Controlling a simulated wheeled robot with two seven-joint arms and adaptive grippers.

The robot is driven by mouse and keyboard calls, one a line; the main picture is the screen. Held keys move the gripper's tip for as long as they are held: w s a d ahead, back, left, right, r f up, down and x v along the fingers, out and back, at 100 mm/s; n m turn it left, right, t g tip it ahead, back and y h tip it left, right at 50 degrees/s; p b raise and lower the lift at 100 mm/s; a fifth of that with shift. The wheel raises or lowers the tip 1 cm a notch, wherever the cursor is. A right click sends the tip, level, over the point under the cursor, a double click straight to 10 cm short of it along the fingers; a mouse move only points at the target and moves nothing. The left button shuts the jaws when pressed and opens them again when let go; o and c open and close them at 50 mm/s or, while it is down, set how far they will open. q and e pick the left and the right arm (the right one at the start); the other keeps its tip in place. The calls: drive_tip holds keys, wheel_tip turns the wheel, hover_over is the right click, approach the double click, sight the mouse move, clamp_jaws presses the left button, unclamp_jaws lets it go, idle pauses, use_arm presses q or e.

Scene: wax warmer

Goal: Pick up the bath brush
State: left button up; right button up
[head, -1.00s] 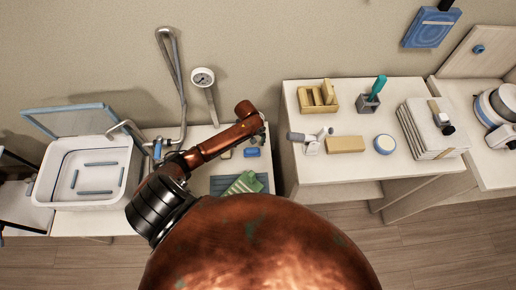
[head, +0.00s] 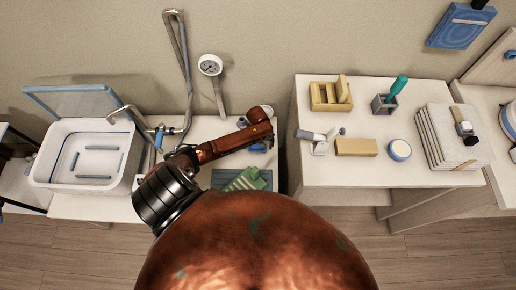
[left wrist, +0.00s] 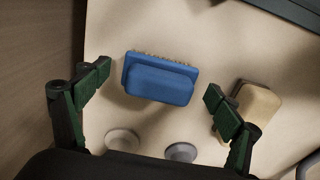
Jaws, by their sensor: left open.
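The blue bath brush (left wrist: 160,82) lies on a pale tabletop in the left wrist view, with a row of bristles along its upper edge. My left gripper (left wrist: 157,80) is open, with one green-and-black finger on each side of the brush. No finger appears to touch it; the height above it is hard to judge. In the head view my left arm reaches over the sink table, and the brush (head: 257,148) is mostly hidden beneath its end. My right gripper is not in view.
A tan block (left wrist: 257,104) lies close to the right finger, and two round grey pieces lie below. A green ridged item (head: 243,180) is in front of the arm. A sink (head: 45,165) stands left; a cluttered table (head: 375,175) stands right.

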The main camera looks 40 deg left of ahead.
use_arm(q)
drive_tip(key=shift+c, duration=0.6)
drive_tip(key=c, duration=1.2)
drive_tip(key=shift+r, duration=0.2)
wheel_tip(320, 180, up, 10)
drive_tip(key=p, duration=0.2)
drive_tip(key=shift+f+p, duration=0.2)
drive_tip(key=shift+p, duration=0.2)
